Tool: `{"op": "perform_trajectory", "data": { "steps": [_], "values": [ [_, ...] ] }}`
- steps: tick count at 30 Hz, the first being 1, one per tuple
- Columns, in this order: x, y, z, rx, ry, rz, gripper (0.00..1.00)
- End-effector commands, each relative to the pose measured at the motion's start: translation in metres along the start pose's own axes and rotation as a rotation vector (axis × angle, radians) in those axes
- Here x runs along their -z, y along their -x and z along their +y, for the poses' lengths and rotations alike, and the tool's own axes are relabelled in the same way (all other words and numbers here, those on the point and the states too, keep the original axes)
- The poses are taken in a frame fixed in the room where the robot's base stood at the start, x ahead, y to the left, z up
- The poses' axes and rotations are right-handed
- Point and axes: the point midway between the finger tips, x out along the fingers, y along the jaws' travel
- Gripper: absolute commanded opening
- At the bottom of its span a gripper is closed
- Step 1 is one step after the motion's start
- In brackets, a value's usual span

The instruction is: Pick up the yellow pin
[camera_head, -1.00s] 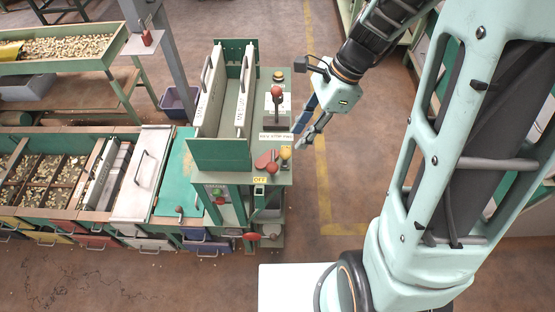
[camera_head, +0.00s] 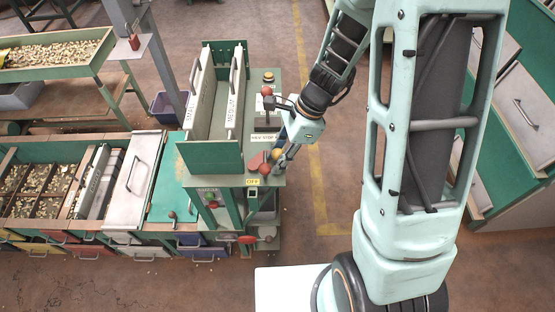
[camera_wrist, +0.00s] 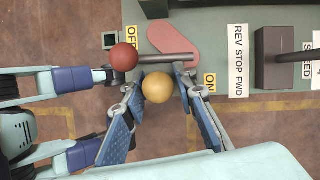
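The yellow pin shows as a round yellow knob (camera_wrist: 157,88) in the wrist view, at the front edge of the green machine panel. In the head view the yellow knob (camera_head: 277,153) is small, beside my gripper (camera_head: 286,158). My gripper (camera_wrist: 160,84) is open in the wrist view, with one blue-padded finger on each side of the knob. The pin's lower part is hidden under the knob.
A red ball lever (camera_wrist: 124,57) with a grey rod lies close to the left finger, over a pink plate (camera_wrist: 174,40). Another red-topped lever (camera_head: 266,91) stands behind on the panel. Tall grey-green hopper plates (camera_head: 212,105) rise to the left.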

Motion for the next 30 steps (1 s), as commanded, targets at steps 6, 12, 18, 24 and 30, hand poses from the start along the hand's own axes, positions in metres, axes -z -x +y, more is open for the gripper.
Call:
{"op": "perform_trajectory", "data": {
  "steps": [6, 12, 18, 24, 30],
  "values": [
    [0.0, 0.001, 0.0, 0.0, 0.0, 0.0, 0.1],
    [0.0, 0.001, 0.0, 0.0, 0.0, 0.0, 0.0],
    [0.0, 0.001, 0.0, 0.0, 0.0, 0.0, 0.0],
    [-0.001, 0.003, -0.001, 0.001, 0.001, 0.0, 0.0],
    [-0.012, 0.029, -0.001, 0.005, 0.004, 0.0, 0.0]
  ]
}}
